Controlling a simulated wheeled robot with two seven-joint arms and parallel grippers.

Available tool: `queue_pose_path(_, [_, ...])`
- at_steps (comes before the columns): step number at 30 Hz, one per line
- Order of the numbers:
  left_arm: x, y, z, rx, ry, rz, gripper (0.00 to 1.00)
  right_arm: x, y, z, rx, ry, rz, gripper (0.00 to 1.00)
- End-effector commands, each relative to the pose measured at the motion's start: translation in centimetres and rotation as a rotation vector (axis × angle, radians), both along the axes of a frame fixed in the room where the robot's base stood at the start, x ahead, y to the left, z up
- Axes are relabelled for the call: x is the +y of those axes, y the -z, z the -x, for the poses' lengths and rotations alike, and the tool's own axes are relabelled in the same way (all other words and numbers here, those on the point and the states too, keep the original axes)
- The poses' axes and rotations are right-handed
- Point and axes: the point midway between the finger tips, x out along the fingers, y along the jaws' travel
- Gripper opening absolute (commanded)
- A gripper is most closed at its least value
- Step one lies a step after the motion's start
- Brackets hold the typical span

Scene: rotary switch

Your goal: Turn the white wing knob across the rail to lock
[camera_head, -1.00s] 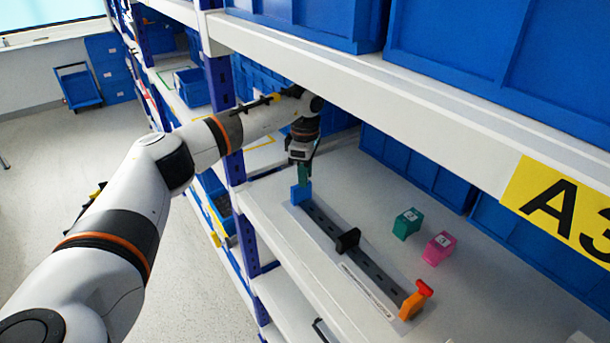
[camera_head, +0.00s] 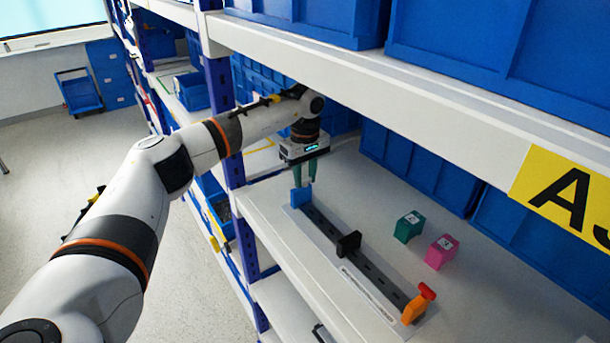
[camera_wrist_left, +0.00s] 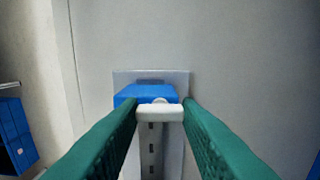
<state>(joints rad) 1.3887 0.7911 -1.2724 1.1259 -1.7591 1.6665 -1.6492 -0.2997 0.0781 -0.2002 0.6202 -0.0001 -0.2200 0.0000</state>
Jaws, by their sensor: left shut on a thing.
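The white wing knob (camera_wrist_left: 160,112) sits by the blue block (camera_wrist_left: 146,93) at the end of the dark slotted rail (camera_wrist_left: 151,150). In the left wrist view its long side lies crosswise to the rail. My left gripper (camera_head: 305,182) points down over the blue block (camera_head: 300,196) at the rail's far end. Its green fingers (camera_wrist_left: 161,112) are shut on the knob's two ends in the left wrist view. In the head view the knob cannot be made out between the fingertips. The rail (camera_head: 325,227) runs toward the near right. My right gripper is not in view.
A black block (camera_head: 348,243) stands midway on the rail. An orange block (camera_head: 414,309) with a red lever (camera_head: 427,291) is at its near end. Green (camera_head: 408,226) and pink (camera_head: 441,251) blocks stand to the right. An upper shelf beam (camera_head: 400,105) hangs above.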

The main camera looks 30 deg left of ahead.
Motion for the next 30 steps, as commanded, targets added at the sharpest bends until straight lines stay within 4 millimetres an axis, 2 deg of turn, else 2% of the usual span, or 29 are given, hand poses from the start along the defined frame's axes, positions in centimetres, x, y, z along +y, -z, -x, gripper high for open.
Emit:
queue_pose_path(16, [0.02,-0.26,-0.12,-0.006,0.024,0.0,0.08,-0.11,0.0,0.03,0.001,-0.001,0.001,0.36])
queue_pose_path(17, [0.02,-0.26,-0.12,-0.006,0.024,0.0,0.34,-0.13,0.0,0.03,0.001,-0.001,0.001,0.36])
queue_pose_path(20, [0.02,-0.22,-0.09,-0.005,0.023,0.001,0.5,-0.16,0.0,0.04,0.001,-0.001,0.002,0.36])
queue_pose_path(21, [0.02,-0.19,-0.08,-0.004,0.023,0.001,0.53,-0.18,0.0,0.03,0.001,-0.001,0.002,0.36])
queue_pose_path(30, [0.01,-0.32,-0.06,-0.002,0.023,0.0,0.53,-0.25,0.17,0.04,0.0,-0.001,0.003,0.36])
